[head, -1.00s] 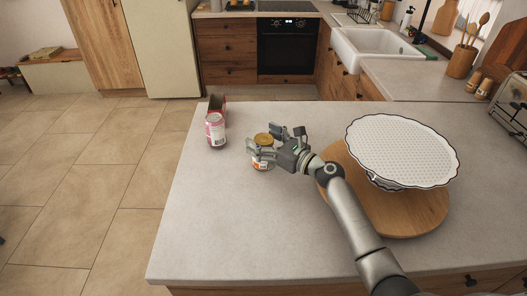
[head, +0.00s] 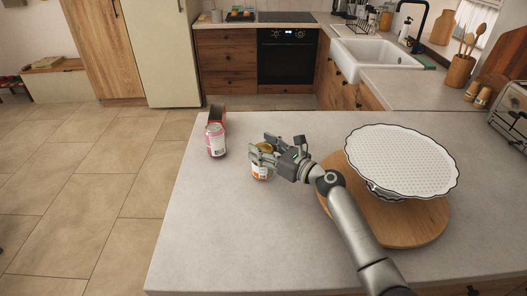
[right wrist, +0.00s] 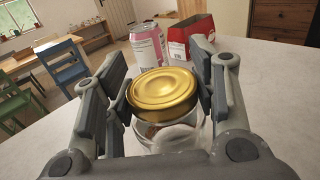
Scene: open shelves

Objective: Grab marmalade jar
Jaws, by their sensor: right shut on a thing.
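The marmalade jar (head: 260,172) stands on the pale counter in the head view, a small glass jar with a gold lid and an orange-and-white label. In the right wrist view its gold lid (right wrist: 163,92) sits between my fingers, with clear glass below. My right gripper (head: 263,155) is shut on the jar, its fingers on both sides near the lid; it also shows in the right wrist view (right wrist: 162,100). The fingers hide part of the jar. My left gripper is not in view.
A pink can (head: 215,141) and a red carton (head: 217,114) stand left of the jar, near the counter's left edge. A white scalloped cake stand (head: 402,155) on a round wooden board (head: 400,232) is on the right. The counter's front left is clear.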

